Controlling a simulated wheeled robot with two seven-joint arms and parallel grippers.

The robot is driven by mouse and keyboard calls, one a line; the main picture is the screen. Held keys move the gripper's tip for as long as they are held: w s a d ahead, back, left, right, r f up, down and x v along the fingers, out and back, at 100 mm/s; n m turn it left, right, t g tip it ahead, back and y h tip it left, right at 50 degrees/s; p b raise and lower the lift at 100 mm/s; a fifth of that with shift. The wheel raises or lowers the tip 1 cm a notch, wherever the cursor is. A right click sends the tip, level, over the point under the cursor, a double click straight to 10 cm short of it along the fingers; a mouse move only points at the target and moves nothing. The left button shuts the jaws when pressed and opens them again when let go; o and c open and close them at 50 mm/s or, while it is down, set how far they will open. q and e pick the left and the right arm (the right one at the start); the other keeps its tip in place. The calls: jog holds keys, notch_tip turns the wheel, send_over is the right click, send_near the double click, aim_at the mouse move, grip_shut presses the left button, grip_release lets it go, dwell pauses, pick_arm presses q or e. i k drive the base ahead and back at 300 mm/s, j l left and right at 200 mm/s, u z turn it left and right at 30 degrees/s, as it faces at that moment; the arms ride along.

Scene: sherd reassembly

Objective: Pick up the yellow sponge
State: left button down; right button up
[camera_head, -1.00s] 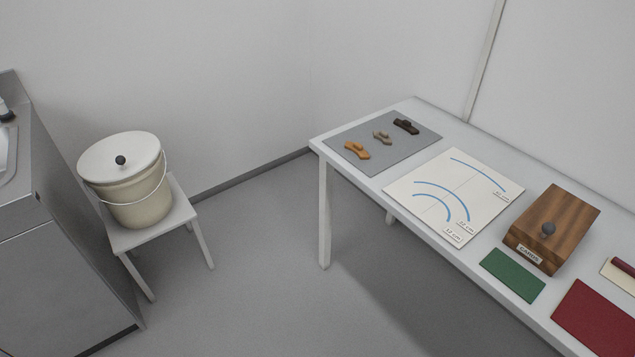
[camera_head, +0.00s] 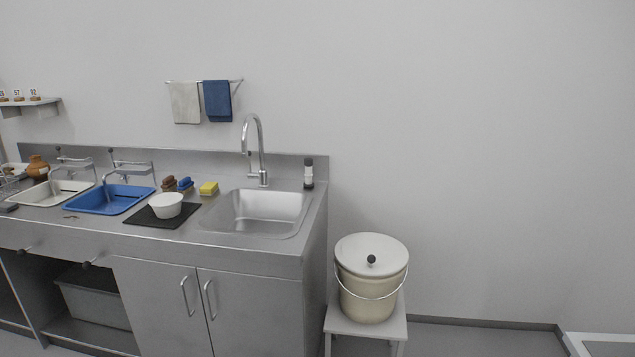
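The yellow sponge (camera_head: 209,188) is a small block on the steel counter, just left of the sink basin (camera_head: 268,211) and near the back splash. A blue item (camera_head: 185,184) and a brown item (camera_head: 168,184), which look like brushes, sit just left of it. Neither of my grippers shows in the head view, so I cannot see their state.
A white bowl (camera_head: 166,205) stands on a black mat (camera_head: 140,216) in front of the sponge. A tall faucet (camera_head: 258,150) and a bottle (camera_head: 308,173) stand behind the sink. A lidded bucket (camera_head: 370,290) stands on a stool at right.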

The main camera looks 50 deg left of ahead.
aim_at(208, 189)
jog(key=u, duration=2.1)
jog(key=i+j, duration=0.8)
jog(key=i, duration=0.25)
jog(key=i+j+u, duration=0.1)
jog(key=i+j, duration=0.65)
jog(key=i, duration=0.25)
jog(key=i+j, duration=0.35)
jog(key=i, duration=0.2)
